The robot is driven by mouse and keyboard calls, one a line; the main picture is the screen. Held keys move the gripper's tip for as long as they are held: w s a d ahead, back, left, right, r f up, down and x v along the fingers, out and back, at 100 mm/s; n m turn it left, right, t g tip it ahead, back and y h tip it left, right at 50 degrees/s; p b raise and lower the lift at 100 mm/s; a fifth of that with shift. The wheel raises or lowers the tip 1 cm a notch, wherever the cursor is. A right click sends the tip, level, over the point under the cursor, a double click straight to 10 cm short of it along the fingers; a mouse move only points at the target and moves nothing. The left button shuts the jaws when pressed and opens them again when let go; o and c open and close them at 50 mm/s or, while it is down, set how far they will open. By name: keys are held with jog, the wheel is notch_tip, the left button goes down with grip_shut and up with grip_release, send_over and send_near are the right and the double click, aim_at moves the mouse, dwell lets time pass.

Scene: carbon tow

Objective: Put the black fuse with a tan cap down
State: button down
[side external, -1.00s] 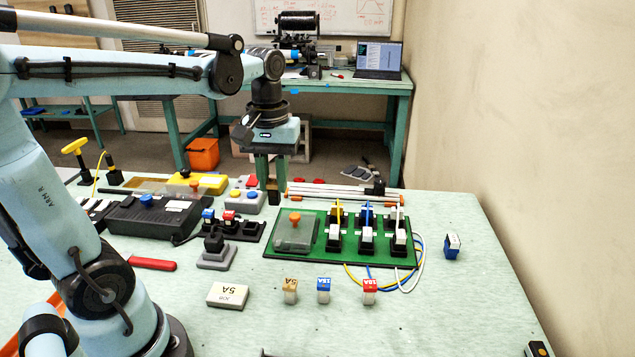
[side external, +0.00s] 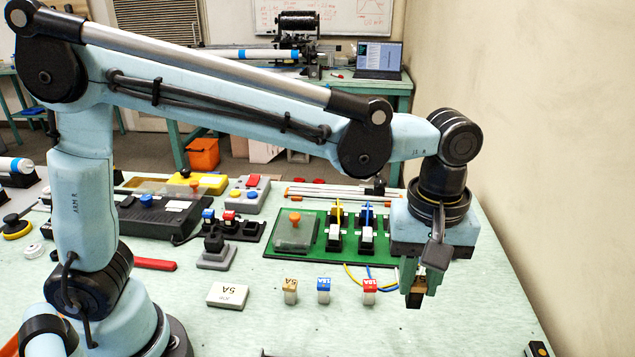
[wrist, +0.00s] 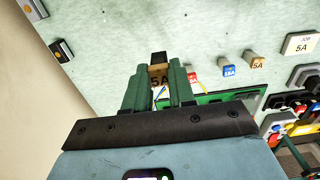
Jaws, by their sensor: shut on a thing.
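My gripper (side external: 416,280) is shut on the black fuse with a tan cap (side external: 414,297), at the right part of the table, to the right of the loose fuses. In the wrist view the fuse (wrist: 158,58) sits between the fingertips of my gripper (wrist: 160,76). Its tan cap, marked 5A, is partly covered by the fingers, and its black end points away from my gripper. In the side view the fuse hangs roughly upright; I cannot tell whether its lower end touches the table.
White-bodied fuses with tan (side external: 290,290), blue (side external: 323,290) and red (side external: 369,291) caps stand left of my gripper. A green board (side external: 275,251) with fuse holders and wires lies behind. A 5A card (side external: 228,295) lies farther left. The table front right is mostly clear.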

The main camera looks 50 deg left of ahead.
jog(key=w+a+f, duration=0.1)
jog(key=w+f, duration=0.1)
jog(key=w+a+f, duration=0.2)
jog(key=w+f, duration=0.1)
jog(key=w+a+f, duration=0.1)
jog(key=w+f, duration=0.1)
jog(key=w, duration=0.1)
jog(key=shift+w+a+f, duration=0.15)
jog(key=shift+f, duration=2.05)
jog(key=shift+f, duration=0.1)
jog(key=c, duration=0.9)
grip_release()
jog(key=shift+c, duration=0.2)
